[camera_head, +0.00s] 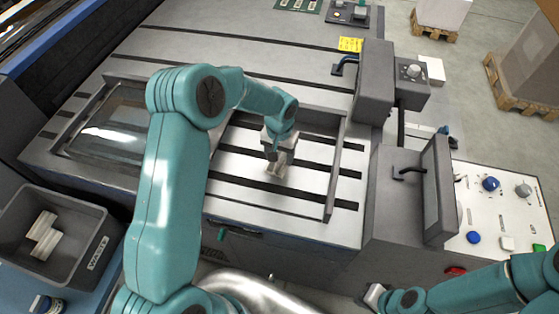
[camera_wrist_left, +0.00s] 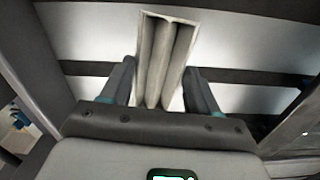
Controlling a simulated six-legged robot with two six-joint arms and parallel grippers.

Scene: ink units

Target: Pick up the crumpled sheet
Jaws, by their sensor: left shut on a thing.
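The crumpled sheet (camera_head: 279,168) is a pale, folded piece inside the open frame of the machine bed. In the left wrist view the crumpled sheet (camera_wrist_left: 167,60) shows its pleated folds, standing between the two dark fingers. My left gripper (camera_head: 273,152) is shut on it, reaching down from above; the fingers also show in the left wrist view (camera_wrist_left: 156,85). The arm and gripper hide part of the sheet in the head view. I cannot tell whether the sheet touches the bed. My right gripper (camera_head: 374,296) is at the bottom right, and its fingers are not clear.
A grey waste bin (camera_head: 93,245) at the left holds a crumpled white piece (camera_head: 43,235). The raised frame rail (camera_head: 335,180) borders the slotted bed (camera_head: 240,190). A control panel (camera_head: 500,205) with knobs stands at the right, beside an upright grey plate (camera_head: 438,190).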

